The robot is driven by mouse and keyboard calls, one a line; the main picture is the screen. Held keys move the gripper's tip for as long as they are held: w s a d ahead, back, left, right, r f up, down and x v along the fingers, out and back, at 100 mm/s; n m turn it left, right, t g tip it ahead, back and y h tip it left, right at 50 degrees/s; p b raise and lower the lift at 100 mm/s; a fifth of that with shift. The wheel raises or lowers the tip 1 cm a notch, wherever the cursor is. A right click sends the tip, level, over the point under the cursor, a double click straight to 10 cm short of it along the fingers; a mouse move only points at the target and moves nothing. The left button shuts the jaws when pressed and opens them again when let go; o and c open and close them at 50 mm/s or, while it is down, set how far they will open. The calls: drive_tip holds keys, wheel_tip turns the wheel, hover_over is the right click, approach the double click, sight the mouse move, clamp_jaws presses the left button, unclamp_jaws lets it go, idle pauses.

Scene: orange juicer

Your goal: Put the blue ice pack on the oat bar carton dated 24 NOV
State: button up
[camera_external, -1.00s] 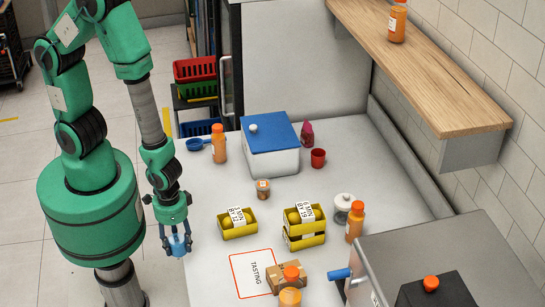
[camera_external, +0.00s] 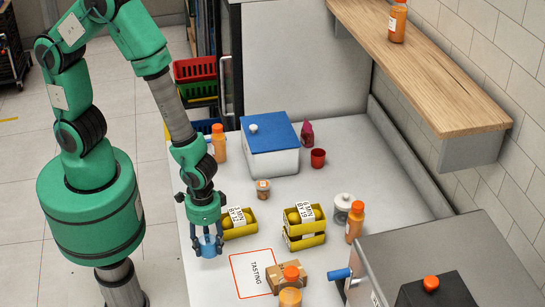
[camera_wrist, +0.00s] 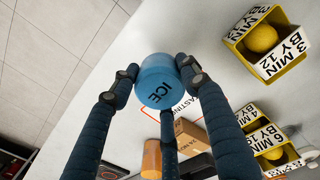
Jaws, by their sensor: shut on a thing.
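The blue ice pack (camera_wrist: 156,78), marked ICE, is held between the dark fingers of my gripper (camera_wrist: 157,88) in the wrist view. A brown cardboard carton (camera_external: 286,277) sits on the counter to the right and nearer the camera, apart from the gripper. It also shows in the wrist view (camera_wrist: 188,132).
An orange-capped bottle (camera_external: 290,294) stands right against the carton's near side in the picture. A TASTING mat (camera_external: 250,260) lies between gripper and carton. Yellow crates with fruit (camera_external: 238,231) stand behind, with a second stack (camera_external: 304,236) to the right. A steel machine (camera_external: 430,255) fills the near right.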

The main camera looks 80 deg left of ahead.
drive_tip(key=w+d+r+m, duration=0.1)
drive_tip(key=w+d+r, duration=0.1)
drive_tip(key=w, duration=0.6)
drive_tip(key=shift+d+r, duration=0.3)
drive_tip(key=shift+r, duration=0.35)
hover_over(286, 263)
drive_tip(key=d, duration=0.3)
drive_tip(key=shift+s+d+f, duration=0.1)
drive_tip(key=shift+s+f, duration=0.25)
drive_tip(key=shift+f, duration=0.4)
drive_tip(key=shift+f+b, duration=0.3)
drive_tip(key=shift+f, duration=1.45)
drive_tip(key=shift+f, duration=0.1)
